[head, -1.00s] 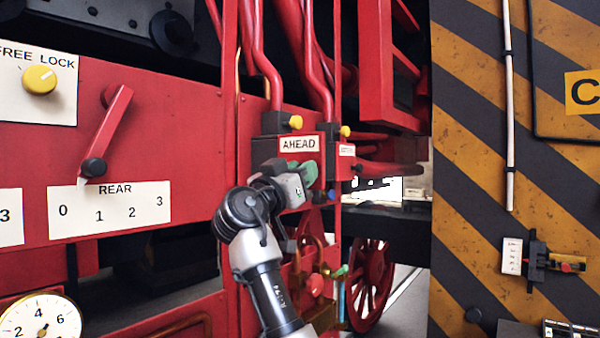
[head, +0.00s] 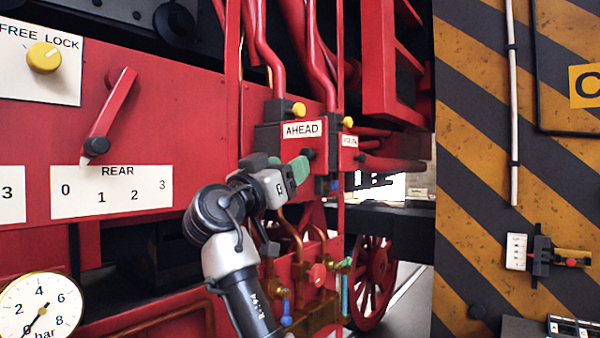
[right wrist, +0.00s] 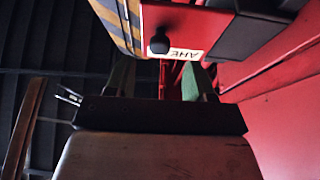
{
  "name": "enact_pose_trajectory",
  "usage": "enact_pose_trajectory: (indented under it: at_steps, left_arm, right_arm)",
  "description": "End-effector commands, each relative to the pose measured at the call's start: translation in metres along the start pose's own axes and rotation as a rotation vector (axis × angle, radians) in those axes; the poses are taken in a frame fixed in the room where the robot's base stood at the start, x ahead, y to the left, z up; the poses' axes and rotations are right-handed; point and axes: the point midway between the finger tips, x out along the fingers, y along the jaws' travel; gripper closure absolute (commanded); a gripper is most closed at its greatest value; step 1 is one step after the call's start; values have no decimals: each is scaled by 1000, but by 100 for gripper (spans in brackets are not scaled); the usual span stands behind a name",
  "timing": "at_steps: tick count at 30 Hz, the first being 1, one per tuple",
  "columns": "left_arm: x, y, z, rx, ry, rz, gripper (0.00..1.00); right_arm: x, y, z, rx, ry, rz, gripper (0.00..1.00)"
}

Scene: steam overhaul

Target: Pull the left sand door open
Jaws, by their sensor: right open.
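The red front marked AHEAD (head: 290,146), with a black knob (head: 309,154), is on a dark box on the red engine side in the head view. I take it as the left sand door; I cannot tell whether it stands ajar. A smaller labelled front (head: 349,142) is to its right. My right gripper (head: 290,172) is open and empty, in front of and a little below the AHEAD front. In the right wrist view its green-padded fingers (right wrist: 162,80) are apart, with the knob (right wrist: 158,46) beyond them, not held. My left gripper is out of view.
Red pipes (head: 316,60) run above the boxes. Yellow knobs (head: 298,109) sit on the box tops. A REAR lever (head: 108,115) and pressure gauge (head: 38,308) are at the left. A striped yellow-and-black wall (head: 470,190) stands at the right. Valves (head: 317,274) are below.

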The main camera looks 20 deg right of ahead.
Motion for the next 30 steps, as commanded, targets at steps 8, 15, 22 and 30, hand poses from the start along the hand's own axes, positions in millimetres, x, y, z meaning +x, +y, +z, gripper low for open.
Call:
enact_pose_trajectory:
  at_steps: [8,15,22,30]
  left_arm:
    - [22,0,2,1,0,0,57]
    - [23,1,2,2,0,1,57]
    - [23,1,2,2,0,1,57]
    - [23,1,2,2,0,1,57]
  right_arm:
    - [-43,0,2,1,1,0,46]
    - [-49,0,0,0,1,0,46]
    - [-49,0,0,0,1,0,46]
    - [-46,-7,48,-33,-79,-39,46]
